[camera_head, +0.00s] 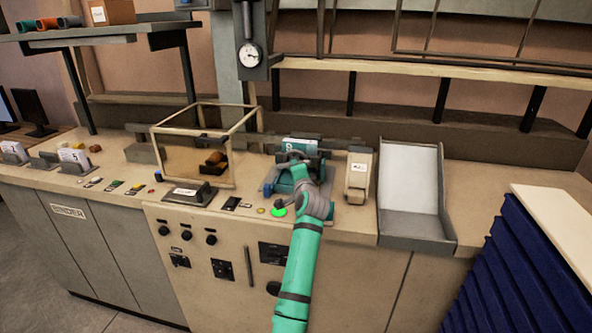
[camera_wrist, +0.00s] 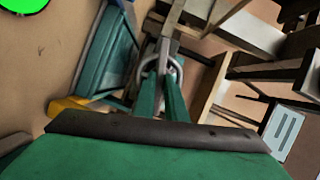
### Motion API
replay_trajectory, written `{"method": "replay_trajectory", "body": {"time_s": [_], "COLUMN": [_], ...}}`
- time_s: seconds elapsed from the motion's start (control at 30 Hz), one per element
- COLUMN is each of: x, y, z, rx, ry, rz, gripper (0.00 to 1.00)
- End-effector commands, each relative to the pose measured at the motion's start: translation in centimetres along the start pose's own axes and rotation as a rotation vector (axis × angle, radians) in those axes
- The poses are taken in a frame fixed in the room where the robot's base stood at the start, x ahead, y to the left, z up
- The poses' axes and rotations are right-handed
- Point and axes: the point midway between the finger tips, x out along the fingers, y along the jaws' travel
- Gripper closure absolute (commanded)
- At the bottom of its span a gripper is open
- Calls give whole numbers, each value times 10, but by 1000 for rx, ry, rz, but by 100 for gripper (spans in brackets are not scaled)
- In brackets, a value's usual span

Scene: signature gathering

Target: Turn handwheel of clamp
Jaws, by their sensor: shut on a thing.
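The clamp (camera_head: 268,188) is a teal and grey device on the worktop, with a teal labelled cylinder (camera_head: 300,146) at its back. My green arm reaches up to it from the front and covers much of it. In the wrist view, the two green fingers of my gripper (camera_wrist: 163,75) are close together at a grey ring-like handwheel (camera_wrist: 178,66) and are shut on it. A grey bar runs behind the handwheel. The teal clamp body (camera_wrist: 108,55) lies to the left. In the head view, my gripper (camera_head: 297,165) hides most of the handwheel.
A glass case (camera_head: 165,128) stands left of the clamp. A beige device (camera_head: 358,178) and a sloped tray (camera_head: 410,185) stand to its right. A green lit button (camera_head: 278,211) lies on the worktop in front. A gauge (camera_head: 251,57) hangs above.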

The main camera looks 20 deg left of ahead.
Motion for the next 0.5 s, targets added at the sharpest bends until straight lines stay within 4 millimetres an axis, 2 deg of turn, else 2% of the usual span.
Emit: {"method": "replay_trajectory", "body": {"time_s": [0.2, 0.5], "x": [0, 0], "y": [-1, -3], "z": [0, 1], "rx": [-176, -347], "ry": [-1, -2], "rz": [75, 148], "gripper": [100, 100]}}
